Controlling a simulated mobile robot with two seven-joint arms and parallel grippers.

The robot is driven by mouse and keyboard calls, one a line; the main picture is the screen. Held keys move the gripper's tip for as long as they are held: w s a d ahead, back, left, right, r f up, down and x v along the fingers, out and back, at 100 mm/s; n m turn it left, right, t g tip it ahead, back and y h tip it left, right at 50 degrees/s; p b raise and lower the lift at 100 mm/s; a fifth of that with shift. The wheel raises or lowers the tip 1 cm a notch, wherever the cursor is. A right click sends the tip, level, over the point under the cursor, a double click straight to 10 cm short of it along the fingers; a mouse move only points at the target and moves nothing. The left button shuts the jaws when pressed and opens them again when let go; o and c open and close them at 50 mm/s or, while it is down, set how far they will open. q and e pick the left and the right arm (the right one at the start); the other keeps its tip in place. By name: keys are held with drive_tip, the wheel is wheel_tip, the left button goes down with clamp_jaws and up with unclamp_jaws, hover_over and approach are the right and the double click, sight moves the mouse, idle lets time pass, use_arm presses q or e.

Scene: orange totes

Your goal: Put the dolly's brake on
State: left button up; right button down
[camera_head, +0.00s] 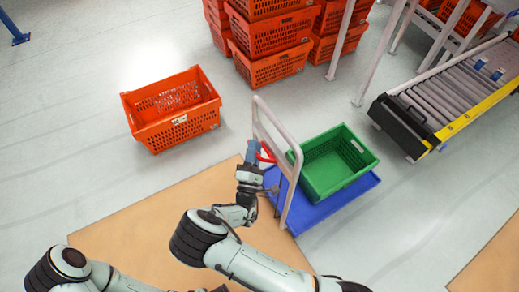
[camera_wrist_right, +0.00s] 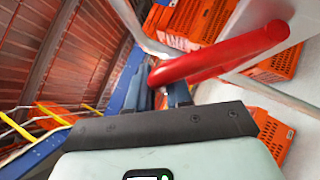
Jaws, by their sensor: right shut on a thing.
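The dolly has a blue deck (camera_head: 318,212) and a pale upright push handle (camera_head: 279,122). A red lever (camera_head: 267,152) is at the handle's near left side, taken to be the brake. My right gripper (camera_head: 256,150) is at this lever. In the right wrist view the red lever (camera_wrist_right: 225,52) runs from upper right down to between the fingers of my right gripper (camera_wrist_right: 161,88), which is shut on it. The lever's far end is hidden by the fingers. Part of my left arm shows at the lower left; its gripper is out of view.
A green crate (camera_head: 338,165) sits on the dolly deck. An orange tote (camera_head: 171,130) stands alone on the floor at left. Stacked orange totes (camera_head: 270,67) stand behind. A roller conveyor (camera_head: 440,105) is at right.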

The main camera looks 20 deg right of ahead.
use_arm(q)
wheel_tip(320, 180, down, 6)
drive_tip(key=w+t+b, duration=0.1)
drive_tip(key=b, duration=0.5)
drive_tip(key=shift+w, duration=0.4)
use_arm(e)
drive_tip(key=shift+s+a+f+n+t+y, duration=0.1)
drive_tip(key=shift+a+f+n+t+y, duration=0.15)
drive_tip(key=shift+a+f+n+t, duration=0.45)
drive_tip(key=shift+a+f+n+t+y, duration=0.2)
drive_tip(key=shift+f+n+t, duration=0.15)
drive_tip(key=shift+f+n, duration=0.4)
drive_tip(key=shift+s+a+f+n+t+y, duration=0.1)
drive_tip(key=shift+a+f+n+t+y, duration=0.15)
drive_tip(key=shift+a+f+n+t, duration=0.45)
drive_tip(key=shift+d+f, duration=0.25)
drive_tip(key=shift+d, duration=0.05)
drive_tip(key=c, duration=1.1)
unclamp_jaws()
use_arm(q)
drive_tip(key=shift+w+f+b, duration=0.2)
drive_tip(key=shift+f+b, duration=0.15)
drive_tip(key=shift+b, duration=0.25)
use_arm(e)
drive_tip(key=v, duration=1.3)
drive_tip(key=shift+a, duration=0.15)
